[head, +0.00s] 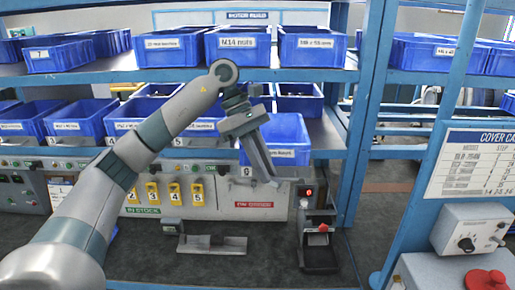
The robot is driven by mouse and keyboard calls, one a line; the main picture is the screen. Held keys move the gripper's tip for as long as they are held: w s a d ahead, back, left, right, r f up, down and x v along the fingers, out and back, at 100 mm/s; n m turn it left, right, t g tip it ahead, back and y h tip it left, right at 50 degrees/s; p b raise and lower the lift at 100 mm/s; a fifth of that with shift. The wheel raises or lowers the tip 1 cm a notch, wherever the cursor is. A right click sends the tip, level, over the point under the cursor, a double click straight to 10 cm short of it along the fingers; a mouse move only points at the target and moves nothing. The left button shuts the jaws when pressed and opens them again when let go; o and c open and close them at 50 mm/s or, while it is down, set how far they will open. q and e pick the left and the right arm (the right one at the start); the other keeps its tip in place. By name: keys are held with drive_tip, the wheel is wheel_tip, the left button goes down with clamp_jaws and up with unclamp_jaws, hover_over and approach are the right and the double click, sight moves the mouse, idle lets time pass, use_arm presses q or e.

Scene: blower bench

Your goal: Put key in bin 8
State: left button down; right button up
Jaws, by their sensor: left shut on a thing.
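My left gripper (270,178) reaches in from the left, pointing down and to the right, in front of a blue bin (275,131). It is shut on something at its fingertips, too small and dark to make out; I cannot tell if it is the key. A tag reading 6 (246,171) shows below that bin, which sits lower and nearer than its neighbours. Another blue bin at the upper left carries a tag reading 7 (38,54). I cannot read a tag 8 on any bin. My right gripper is out of view.
Several yellow numbered tags (174,192) hang on the grey panel. A small black stand (318,245) and a grey metal bracket (212,245) are on the dark bench. A blue post (368,110) rises right of the bins. A control box (472,230) is at lower right.

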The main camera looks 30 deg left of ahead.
use_arm(q)
drive_tip(key=s+d+f+m+g+y+b, duration=0.1)
drive_tip(key=s+d+f+m, duration=0.3)
drive_tip(key=f, duration=0.7)
drive_tip(key=s+d+f+m+g+y+b, duration=0.1)
drive_tip(key=s+d+f+m+g+y, duration=0.2)
drive_tip(key=s+f+m, duration=0.4)
drive_tip(key=s+d+f+m+g+y+b, duration=0.1)
drive_tip(key=s+d+f+m, duration=0.4)
drive_tip(key=f, duration=1)
drive_tip(key=shift+s+f+m+g+y, duration=0.25)
drive_tip(key=shift+s+m+g+y, duration=0.25)
drive_tip(key=shift+y, duration=0.1)
